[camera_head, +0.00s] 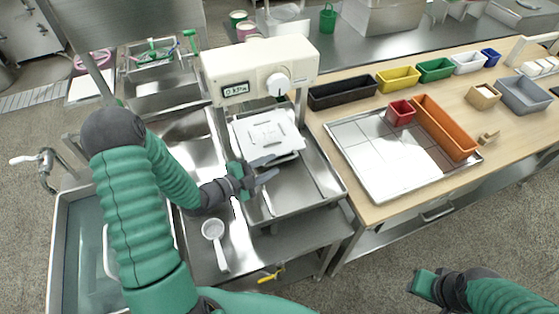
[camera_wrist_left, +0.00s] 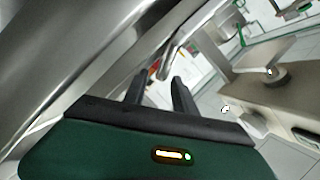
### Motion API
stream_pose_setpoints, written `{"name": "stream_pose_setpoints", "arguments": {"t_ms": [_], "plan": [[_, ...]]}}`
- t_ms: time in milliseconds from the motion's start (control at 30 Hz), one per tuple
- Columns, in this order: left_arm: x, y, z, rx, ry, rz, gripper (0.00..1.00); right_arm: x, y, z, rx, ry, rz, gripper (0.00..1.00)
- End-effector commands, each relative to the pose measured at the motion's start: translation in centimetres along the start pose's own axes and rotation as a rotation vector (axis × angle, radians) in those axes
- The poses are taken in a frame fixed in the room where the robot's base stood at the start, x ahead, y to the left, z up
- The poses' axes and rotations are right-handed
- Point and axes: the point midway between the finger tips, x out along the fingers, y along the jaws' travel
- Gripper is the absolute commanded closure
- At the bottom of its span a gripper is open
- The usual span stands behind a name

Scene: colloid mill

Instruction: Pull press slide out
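The press (camera_head: 258,72) has a cream head with a "0 kPa" display and a round knob. Beneath it, a white square plate (camera_head: 268,132) sits over the metal press slide (camera_head: 295,182), a shallow tray. My left gripper (camera_head: 271,168) is over the slide's left part, just in front of the plate. Its two fingers are apart and point right. In the left wrist view the fingers (camera_wrist_left: 160,82) also stand apart, with a curved metal bar (camera_wrist_left: 182,45) beyond them. I cannot tell if they touch anything. My right gripper (camera_head: 424,286) is at the lower right, away from the press; its fingers are unclear.
A white scoop (camera_head: 214,231) lies on the steel counter left of the slide. A metal tray (camera_head: 372,150) with a red bin (camera_head: 401,113) and an orange bin (camera_head: 445,127) is on the wooden table at right. A water-filled sink (camera_head: 75,250) is at lower left.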

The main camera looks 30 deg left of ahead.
Motion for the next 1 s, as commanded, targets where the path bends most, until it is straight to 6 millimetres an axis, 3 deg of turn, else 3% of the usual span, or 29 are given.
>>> {"name": "stream_pose_setpoints", "arguments": {"t_ms": [200,500,767,1000], "plan": [[3.4,0.0,-0.1,0.002,0.001,0.0,0.67,0.0,0.0,0.0,0.0,0.0,0.0,0.68],[4.0,0.0,-0.1,0.0,-0.001,0.0,0.67,0.0,0.0,0.0,0.001,0.001,0.0,0.68],[3.9,0.0,0.0,0.0,-0.001,0.001,0.99,0.0,0.0,0.0,0.001,0.001,0.0,0.68],[3.9,0.1,0.1,-0.001,-0.003,0.002,1.0,0.0,0.0,0.0,0.001,0.001,0.0,0.68]]}}
